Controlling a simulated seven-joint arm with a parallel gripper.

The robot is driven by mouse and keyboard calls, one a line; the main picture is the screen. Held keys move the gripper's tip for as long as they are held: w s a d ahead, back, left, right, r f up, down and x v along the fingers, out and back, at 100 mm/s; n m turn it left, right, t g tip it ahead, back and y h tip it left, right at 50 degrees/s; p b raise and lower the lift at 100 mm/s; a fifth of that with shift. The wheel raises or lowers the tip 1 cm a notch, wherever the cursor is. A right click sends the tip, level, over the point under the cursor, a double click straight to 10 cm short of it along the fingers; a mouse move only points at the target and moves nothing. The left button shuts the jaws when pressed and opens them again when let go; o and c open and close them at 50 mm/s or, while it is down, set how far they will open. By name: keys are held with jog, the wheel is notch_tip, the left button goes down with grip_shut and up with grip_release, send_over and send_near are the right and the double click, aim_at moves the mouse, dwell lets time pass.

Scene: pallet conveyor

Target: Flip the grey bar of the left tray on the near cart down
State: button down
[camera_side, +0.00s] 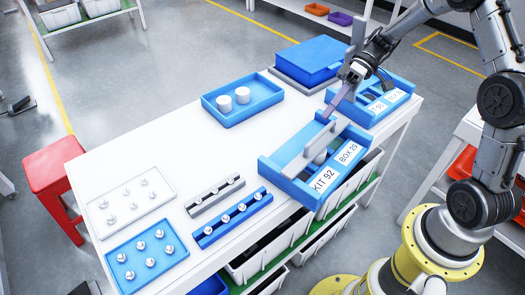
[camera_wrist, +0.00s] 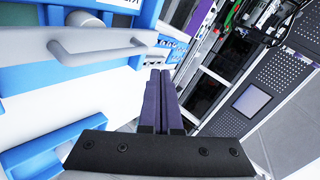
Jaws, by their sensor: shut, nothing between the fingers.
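The left tray (camera_side: 268,165) is a blue tray with labels "KIT 92" and "BOX 29" at the cart's right front edge. Its grey bar (camera_side: 308,150) runs across the tray, and I cannot tell its exact tilt. In the wrist view a grey bar with bent ends (camera_wrist: 98,47) crosses the upper left, beside the blue tray wall. My gripper (camera_side: 330,113) has its purple fingers shut and empty, pointing down over the far end of the left tray. The fingers also show in the wrist view (camera_wrist: 160,73), to the right of the bar and apparently apart from it.
Another labelled blue tray (camera_side: 402,88) stands just behind, close to my wrist. A blue tray with two white cylinders (camera_side: 212,108), a blue lidded box (camera_side: 310,56) and several parts racks (camera_side: 238,222) share the white cart top (camera_side: 165,155). White bins (camera_side: 265,258) sit below.

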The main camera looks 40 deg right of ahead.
aim_at(331, 137)
jog(key=d+f+y, duration=0.1)
jog(key=f+y, duration=0.1)
jog(key=f, duration=0.1)
jog(key=d+f, duration=0.1)
jog(key=shift+w+d+f+y, duration=0.2)
jog(key=shift+d+y, duration=0.1)
jog(key=shift+y, duration=0.1)
jog(key=shift+d+f, duration=0.25)
jog(key=shift+f, duration=0.35)
jog(key=shift+d+f, duration=0.25)
jog(key=shift+f, duration=0.4)
jog(key=r, duration=0.4)
jog(key=shift+s+r, duration=0.25)
jog(key=shift+s, duration=0.1)
jog(key=v, duration=1)
jog(key=shift+f, duration=0.2)
jog(key=shift+w+d, duration=0.1)
jog(key=shift+w, duration=0.05)
